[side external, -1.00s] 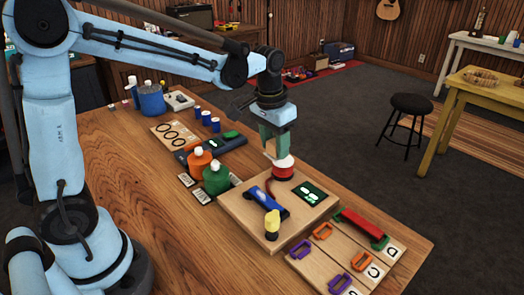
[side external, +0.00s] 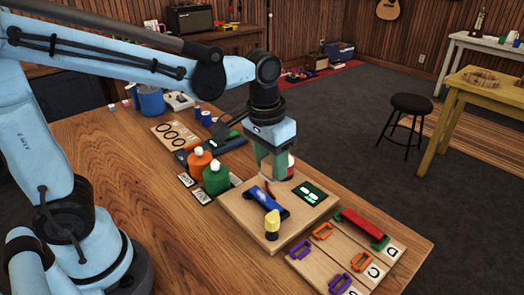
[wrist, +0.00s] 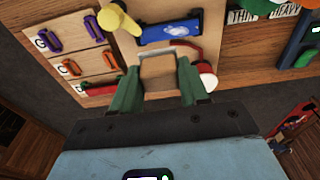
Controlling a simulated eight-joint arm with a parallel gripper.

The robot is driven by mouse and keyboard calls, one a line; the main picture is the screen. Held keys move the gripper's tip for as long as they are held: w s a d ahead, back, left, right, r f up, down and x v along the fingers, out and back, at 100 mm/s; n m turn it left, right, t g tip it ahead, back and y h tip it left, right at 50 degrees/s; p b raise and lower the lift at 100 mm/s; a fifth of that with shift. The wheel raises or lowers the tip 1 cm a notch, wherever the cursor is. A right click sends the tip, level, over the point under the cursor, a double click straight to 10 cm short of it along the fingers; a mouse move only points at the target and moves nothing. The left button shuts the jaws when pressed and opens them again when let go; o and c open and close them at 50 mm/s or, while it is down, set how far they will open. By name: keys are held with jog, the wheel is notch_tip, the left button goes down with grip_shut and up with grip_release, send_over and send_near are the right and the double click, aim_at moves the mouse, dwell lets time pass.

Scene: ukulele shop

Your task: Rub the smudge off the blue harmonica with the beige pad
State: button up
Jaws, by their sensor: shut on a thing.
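The blue harmonica (side external: 264,199) lies on a square wooden board (side external: 240,217). In the wrist view the harmonica (wrist: 153,34) shows a pale smudge (wrist: 178,29) on its face. My gripper (wrist: 157,85) is shut on the beige pad (wrist: 158,71), with a green finger on each side. The pad appears apart from the harmonica in the wrist view.
A yellow-topped object (side external: 272,222) stands close to the harmonica's near end. A green-lit display (side external: 310,193) is on the board's right. A red-and-white round thing (side external: 291,168) is partly hidden behind my gripper. Green (side external: 215,179) and orange (side external: 199,163) bottles stand left of the board.

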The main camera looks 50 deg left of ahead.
aim_at(272, 202)
jog(key=shift+f, duration=3.65)
jog(key=shift+a+f, duration=0.15)
jog(key=shift+a+r, duration=0.35)
jog(key=shift+a, duration=0.1)
jog(key=shift+a+f, duration=0.25)
jog(key=shift+a, duration=0.35)
jog(key=shift+a+f, duration=0.2)
jog(key=shift+a, duration=0.35)
jog(key=shift+a+f, duration=0.1)
jog(key=shift+a, duration=1.15)
jog(key=shift+d, duration=3.15)
jog(key=shift+a+r, duration=0.15)
jog(key=shift+r, duration=3.95)
jog(key=shift+f, duration=0.2)
